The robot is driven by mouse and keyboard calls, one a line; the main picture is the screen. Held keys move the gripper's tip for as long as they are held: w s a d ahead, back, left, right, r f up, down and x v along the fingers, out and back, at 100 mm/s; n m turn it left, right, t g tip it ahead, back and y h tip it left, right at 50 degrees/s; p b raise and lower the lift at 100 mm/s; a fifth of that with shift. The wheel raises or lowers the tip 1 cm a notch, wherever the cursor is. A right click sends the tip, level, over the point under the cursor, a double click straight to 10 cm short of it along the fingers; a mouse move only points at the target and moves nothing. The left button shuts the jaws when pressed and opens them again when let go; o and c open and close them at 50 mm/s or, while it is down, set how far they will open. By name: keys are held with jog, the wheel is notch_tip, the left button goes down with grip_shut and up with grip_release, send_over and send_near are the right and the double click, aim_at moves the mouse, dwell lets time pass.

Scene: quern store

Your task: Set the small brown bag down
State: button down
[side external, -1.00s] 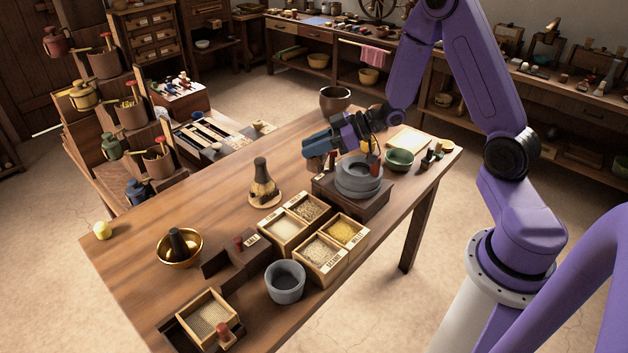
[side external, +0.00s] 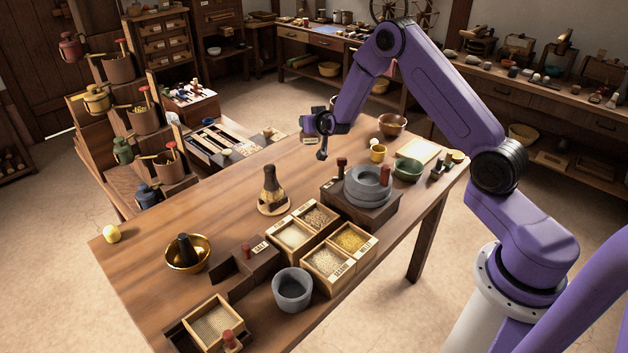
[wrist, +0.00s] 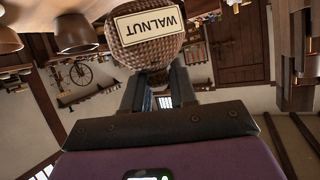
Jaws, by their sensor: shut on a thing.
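The small brown bag (wrist: 150,50) fills the top middle of the wrist view. It has a woven surface and a pale label reading WALNUT. My gripper (wrist: 157,82) is shut on its narrow end, with a finger on either side. In the side view my gripper (side external: 318,130) is by the table's far edge, behind and left of the grey quern. Part of the bag (side external: 308,137) shows there, small and dark with a pale label. I cannot tell whether it touches anything below. The wooden table (side external: 215,205) is bare in its left middle.
A brush (side external: 271,188), grain boxes (side external: 325,250) and a brass bowl (side external: 187,253) stand nearer. A stepped shelf is left.

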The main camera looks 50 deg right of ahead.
jog(key=f+m+h, duration=0.1)
jog(key=d+f+m+g+h, duration=0.1)
jog(key=m+h, duration=0.1)
jog(key=shift+w+d+f+g, duration=0.15)
jog(key=shift+d+g, duration=0.1)
jog(key=shift+g, duration=0.05)
jog(key=shift+s+d+f+m+g+h, duration=0.1)
jog(key=shift+d+f+m+g+h, duration=0.05)
jog(key=shift+f+m+g+h, duration=0.3)
jog(key=shift+s+d+f+m+g+h, duration=0.15)
jog(key=shift+f+m+h, duration=0.1)
jog(key=shift+f+m, duration=0.3)
jog(key=shift+f, duration=4.8)
jog(key=shift+f, duration=0.6)
jog(key=c, duration=0.9)
grip_release()
jog(key=shift+r, duration=0.1)
